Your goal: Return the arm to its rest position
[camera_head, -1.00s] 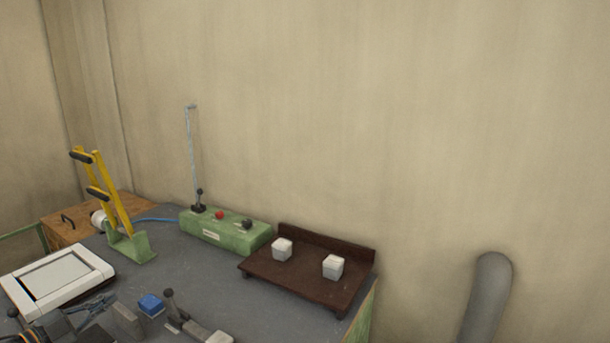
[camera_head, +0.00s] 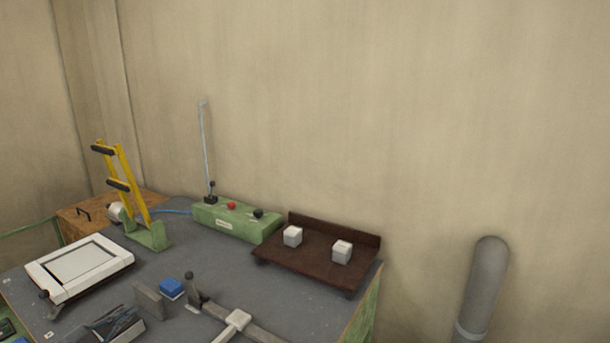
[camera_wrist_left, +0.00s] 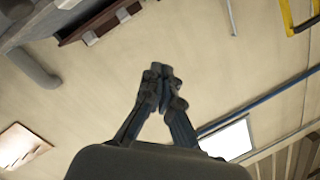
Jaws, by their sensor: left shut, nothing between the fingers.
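My right gripper is in neither view.
The grey bench (camera_head: 215,268) carries a white framed panel (camera_head: 82,267), a yellow lever clamp (camera_head: 128,185), a green control box (camera_head: 237,223), a blue block (camera_head: 171,288), a grey clamp bar (camera_head: 238,320) and a brown shelf (camera_head: 310,262) with two white cubes. A grey post (camera_head: 485,285) stands right.

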